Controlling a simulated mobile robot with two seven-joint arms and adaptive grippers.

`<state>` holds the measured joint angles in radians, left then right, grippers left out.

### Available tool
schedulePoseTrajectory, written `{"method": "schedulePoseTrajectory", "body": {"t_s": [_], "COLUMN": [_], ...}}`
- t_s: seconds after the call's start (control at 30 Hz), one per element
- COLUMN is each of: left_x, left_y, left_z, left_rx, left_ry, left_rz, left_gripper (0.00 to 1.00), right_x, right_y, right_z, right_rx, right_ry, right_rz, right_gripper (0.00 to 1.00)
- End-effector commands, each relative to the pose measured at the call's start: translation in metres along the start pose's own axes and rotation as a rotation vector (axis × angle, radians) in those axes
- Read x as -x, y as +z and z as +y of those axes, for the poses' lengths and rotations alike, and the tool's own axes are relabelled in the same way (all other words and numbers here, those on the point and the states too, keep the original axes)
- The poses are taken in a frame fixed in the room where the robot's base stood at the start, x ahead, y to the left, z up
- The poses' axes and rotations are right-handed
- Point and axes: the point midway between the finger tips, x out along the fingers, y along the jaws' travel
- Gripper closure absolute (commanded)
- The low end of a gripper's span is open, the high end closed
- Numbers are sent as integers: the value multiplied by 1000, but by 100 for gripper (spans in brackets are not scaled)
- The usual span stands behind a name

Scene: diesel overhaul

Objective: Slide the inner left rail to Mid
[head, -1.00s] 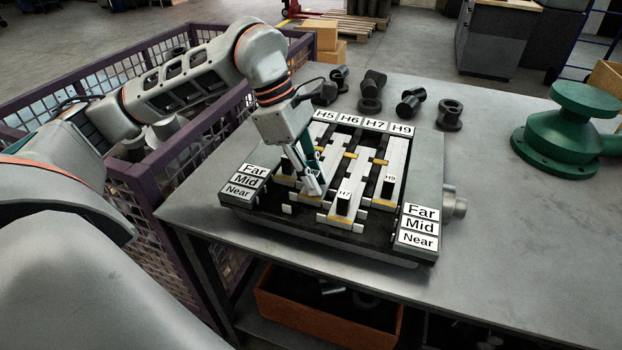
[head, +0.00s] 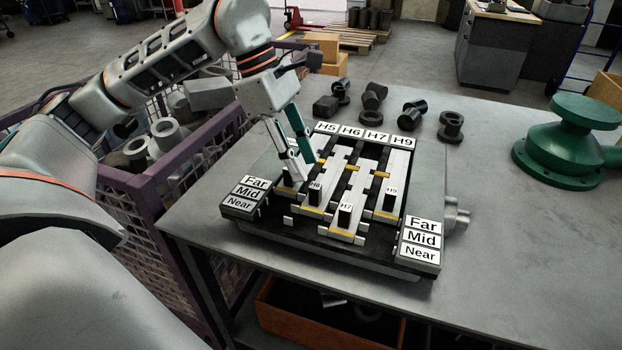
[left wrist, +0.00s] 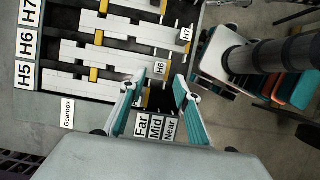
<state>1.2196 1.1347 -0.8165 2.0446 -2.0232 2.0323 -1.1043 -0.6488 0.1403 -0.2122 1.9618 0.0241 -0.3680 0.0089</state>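The inner left rail, H6, lies second from the left in the gearbox panel. Its black handle (head: 315,195) stands upright and appears about level with the Mid label (head: 247,192); its tag (left wrist: 160,68) shows in the left wrist view. My left gripper (head: 305,168) is open and empty, over the panel's left part, above and behind the handle and apart from it. In the left wrist view both fingers of the gripper (left wrist: 160,80) are spread, with the tag just beyond the tips. The H5 handle is partly hidden by the gripper. My right gripper is not in view.
The H7 handle (head: 346,216) sits nearest the front, about level with Near. The H9 handle (head: 389,198) sits farther back, to the right. Black bushings (head: 411,113) and a green flanged part (head: 567,140) stand on the table. A purple mesh crate (head: 135,190) stands left.

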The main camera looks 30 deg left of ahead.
Motion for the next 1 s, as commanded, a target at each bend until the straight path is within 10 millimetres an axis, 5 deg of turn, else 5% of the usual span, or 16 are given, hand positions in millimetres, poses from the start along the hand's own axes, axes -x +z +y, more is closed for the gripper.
{"method": "schedulePoseTrajectory", "body": {"t_s": [0.3, 1.0], "left_x": [43, 47], "left_y": [0, 0], "left_z": [0, 0], "left_rx": [-1, -1], "left_ry": [0, 0], "left_rz": [0, 0], "left_gripper": [68, 68], "right_x": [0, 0], "right_y": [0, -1], "right_z": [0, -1], "right_rx": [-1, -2], "right_ry": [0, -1], "right_rz": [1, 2], "right_gripper": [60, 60]}}
